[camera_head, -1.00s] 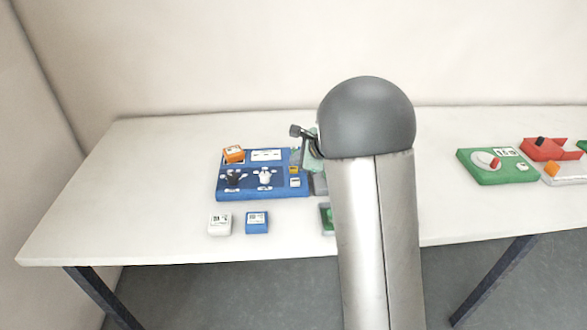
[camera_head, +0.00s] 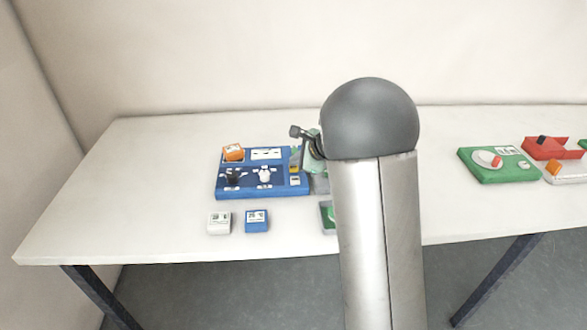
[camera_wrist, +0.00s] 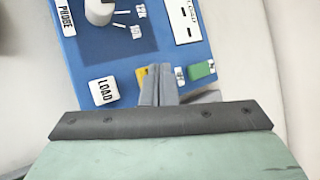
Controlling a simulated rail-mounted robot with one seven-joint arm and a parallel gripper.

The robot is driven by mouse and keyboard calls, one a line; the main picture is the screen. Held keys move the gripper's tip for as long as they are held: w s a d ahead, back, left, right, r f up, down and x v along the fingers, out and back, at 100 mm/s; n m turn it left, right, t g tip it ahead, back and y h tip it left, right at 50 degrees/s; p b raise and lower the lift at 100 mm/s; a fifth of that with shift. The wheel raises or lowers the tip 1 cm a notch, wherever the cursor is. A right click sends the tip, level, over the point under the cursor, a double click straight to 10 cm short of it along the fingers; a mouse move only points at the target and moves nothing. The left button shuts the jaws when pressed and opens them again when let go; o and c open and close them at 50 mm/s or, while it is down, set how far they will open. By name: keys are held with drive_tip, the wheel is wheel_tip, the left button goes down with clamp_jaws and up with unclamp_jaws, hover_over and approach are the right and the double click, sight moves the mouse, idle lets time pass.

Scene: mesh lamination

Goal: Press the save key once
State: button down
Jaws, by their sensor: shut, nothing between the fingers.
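The blue panel (camera_head: 232,190) lies on the table left of my arm. In the wrist view the blue panel (camera_wrist: 70,58) has a white key marked LOAD (camera_wrist: 104,90), a yellow key (camera_wrist: 140,75) and a green key (camera_wrist: 201,70). I cannot read a save label on any key. My gripper (camera_wrist: 160,72) is shut and empty, with its fingertips over the panel's edge between the yellow and green keys. The fingers partly hide the yellow key. I cannot tell whether they touch it. In the head view my gripper is small and partly hidden by my arm.
An orange block (camera_head: 233,152) sits at the panel's back left. A white block (camera_head: 219,223) and a blue block (camera_head: 257,221) lie in front of it. A green panel (camera_head: 487,166) and a red tray (camera_head: 550,148) stand far right. The table's left side is clear.

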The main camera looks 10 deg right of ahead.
drive_tip(key=shift+f+b, duration=0.5)
idle(0.6)
drive_tip(key=shift+r, duration=0.15)
drive_tip(key=shift+r+p, duration=0.65)
drive_tip(key=shift+r, duration=0.15)
wheel_tip(320, 180, up, 5)
drive_tip(key=p, duration=0.4)
idle(0.8)
